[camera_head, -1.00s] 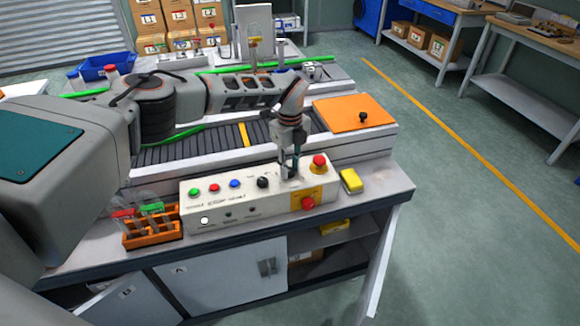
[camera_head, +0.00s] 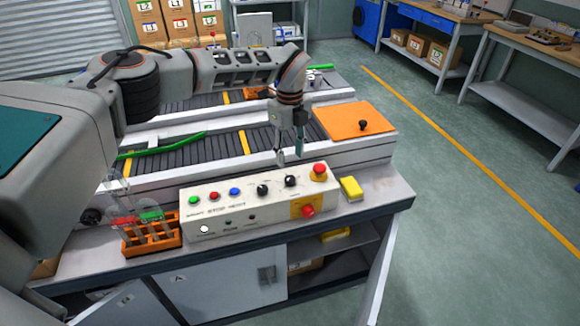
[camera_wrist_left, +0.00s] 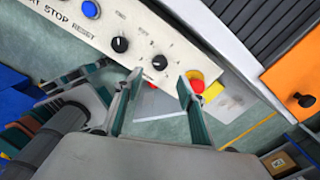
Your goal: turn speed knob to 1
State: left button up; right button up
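The white control panel (camera_head: 215,222) stands at the bench's front with two black knobs, a left one (camera_head: 263,190) and a right one (camera_head: 291,181). Both also show in the wrist view, left (camera_wrist_left: 120,44) and right (camera_wrist_left: 159,62). The labels are too small to tell which is the speed knob or what the pointers read. My left gripper (camera_head: 291,160) points down above and just behind the right knob, apart from it. In the wrist view its two fingers (camera_wrist_left: 159,74) are spread with nothing between them. My right gripper is not in view.
A red stop button (camera_head: 318,168) stands right of the knobs, with a red switch (camera_head: 308,211) on the panel's front. Green, red and blue buttons (camera_head: 234,191) sit left. A yellow block (camera_head: 351,188) and an orange rack (camera_head: 150,242) flank the panel. A conveyor (camera_head: 200,150) runs behind.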

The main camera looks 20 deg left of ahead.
pick_arm(q)
notch_tip(320, 180, up, 4)
jog(key=shift+f, duration=0.2)
dwell(0.3)
